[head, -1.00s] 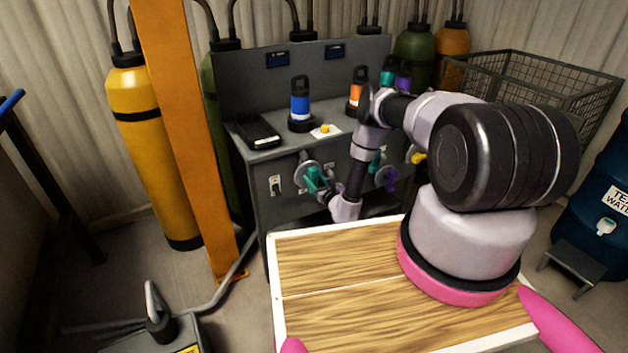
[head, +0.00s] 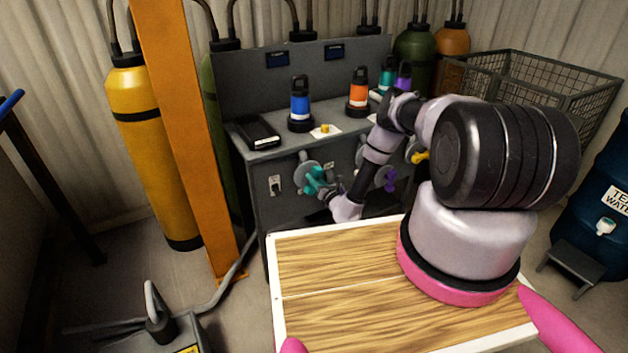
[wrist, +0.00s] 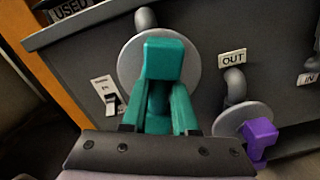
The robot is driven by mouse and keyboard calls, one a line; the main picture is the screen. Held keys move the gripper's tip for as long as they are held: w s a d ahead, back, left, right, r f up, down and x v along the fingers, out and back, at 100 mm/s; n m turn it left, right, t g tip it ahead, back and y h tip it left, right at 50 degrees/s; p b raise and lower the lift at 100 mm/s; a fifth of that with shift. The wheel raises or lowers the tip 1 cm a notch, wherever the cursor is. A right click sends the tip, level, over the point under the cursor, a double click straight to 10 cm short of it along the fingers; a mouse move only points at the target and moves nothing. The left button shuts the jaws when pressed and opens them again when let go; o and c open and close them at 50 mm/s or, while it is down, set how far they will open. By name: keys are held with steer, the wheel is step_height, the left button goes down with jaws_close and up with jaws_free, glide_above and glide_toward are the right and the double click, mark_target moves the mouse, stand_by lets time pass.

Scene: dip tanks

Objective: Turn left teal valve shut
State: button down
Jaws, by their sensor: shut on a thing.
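The left teal valve (head: 314,181) is on the front of the grey bench, at its left end, with a round grey disc behind its teal handle. In the wrist view the teal handle (wrist: 164,75) stands in front of the grey disc (wrist: 190,60), and its lower part runs down to my gripper. My gripper (head: 328,193) is at the handle and shut on it; in the wrist view the gripper (wrist: 158,132) spans the bottom of the picture. The fingertips are partly hidden.
A purple valve (wrist: 259,138) sits to the right, under an "OUT" label (wrist: 232,58). A switch plate (wrist: 107,92) is left of the teal valve. An orange post (head: 182,130) stands left of the bench (head: 262,215). Blue and orange bottles (head: 300,105) stand on top.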

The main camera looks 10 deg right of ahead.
steer(key=m, duration=0.6)
steer(key=shift+d+f, duration=0.2)
steer(key=shift+d, duration=0.05)
steer(key=m, duration=0.4)
steer(key=shift+f+m, duration=0.2)
steer(key=shift+m, duration=0.2)
steer(key=shift+f+m, duration=0.1)
steer(key=shift+m, duration=1.2)
steer(key=c, duration=0.7)
jaws_free()
steer(key=v, duration=1)
steer(key=shift+s+d, duration=0.15)
steer(key=shift+s, duration=0.2)
